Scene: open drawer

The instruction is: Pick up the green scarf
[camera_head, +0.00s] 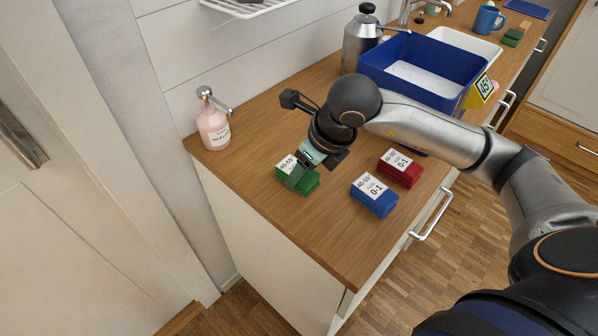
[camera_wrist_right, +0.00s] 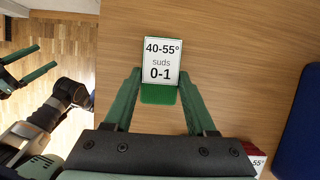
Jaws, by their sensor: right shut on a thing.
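The green scarf (camera_head: 308,186) is a small folded green block with a white "40-55°" label, lying near the left end of the wooden counter. It also shows in the right wrist view (camera_wrist_right: 158,95), between the fingers. My right gripper (camera_head: 298,172) reaches down over it from above and is shut on it. In the right wrist view its two green fingers (camera_wrist_right: 160,80) stand on either side of the scarf. The scarf looks to be at counter level. My left gripper (camera_wrist_right: 28,64) shows at the left of the right wrist view, fingers apart and empty, over the floor.
A blue folded cloth (camera_head: 374,199) and a red one (camera_head: 401,172) lie to the right of the green scarf. A pink soap bottle (camera_head: 214,128) stands at the left corner. A blue basin (camera_head: 425,65), a kettle (camera_head: 361,45) and a yellow sign (camera_head: 482,90) stand further back.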

